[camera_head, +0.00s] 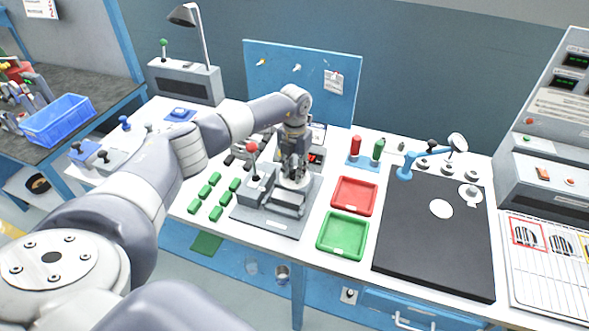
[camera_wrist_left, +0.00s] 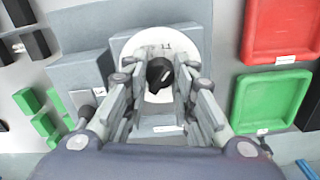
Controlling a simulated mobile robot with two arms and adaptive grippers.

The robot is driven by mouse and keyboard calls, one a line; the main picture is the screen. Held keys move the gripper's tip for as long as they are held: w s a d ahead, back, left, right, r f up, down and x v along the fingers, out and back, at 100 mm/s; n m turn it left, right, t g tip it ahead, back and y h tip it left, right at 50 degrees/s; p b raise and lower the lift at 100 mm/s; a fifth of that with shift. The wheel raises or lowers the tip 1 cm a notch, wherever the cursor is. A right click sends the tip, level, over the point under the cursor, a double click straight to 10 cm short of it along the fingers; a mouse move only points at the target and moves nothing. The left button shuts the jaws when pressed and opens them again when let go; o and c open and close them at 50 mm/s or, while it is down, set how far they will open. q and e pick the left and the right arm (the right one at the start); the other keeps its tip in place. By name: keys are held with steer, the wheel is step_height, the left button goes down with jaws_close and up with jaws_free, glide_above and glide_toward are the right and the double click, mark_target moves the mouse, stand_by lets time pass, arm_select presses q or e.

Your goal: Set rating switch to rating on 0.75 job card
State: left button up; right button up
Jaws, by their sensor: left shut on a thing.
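The rating switch shows in the left wrist view as a black knob (camera_wrist_left: 159,72) on a white round dial (camera_wrist_left: 150,45), which is set on a grey fixture (camera_head: 270,222). In the head view my left gripper (camera_head: 294,176) reaches down over this dial and hides most of it. In the left wrist view my left gripper (camera_wrist_left: 160,88) has its fingers on both sides of the knob and is shut on it. The dial marks are mostly hidden and too small to read. A small card (camera_head: 333,82) hangs on the blue board; its text is unreadable. My right gripper is out of view.
A red tray (camera_head: 354,181) and a green tray (camera_head: 327,247) sit right of the fixture. Several green blocks (camera_head: 209,191) lie to its left. A red-knobbed lever (camera_head: 253,152) stands close to my gripper. A black mat (camera_head: 420,255) lies farther right.

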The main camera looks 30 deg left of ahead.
arm_select(q)
steer(key=n+p, duration=0.1)
steer(key=n, duration=0.4)
steer(key=shift+r+n, duration=0.1)
steer(key=shift+n, duration=0.3)
steer(key=n+p, duration=0.1)
steer(key=n, duration=0.5)
steer(key=shift+p, duration=0.4)
steer(key=shift+n, duration=0.3)
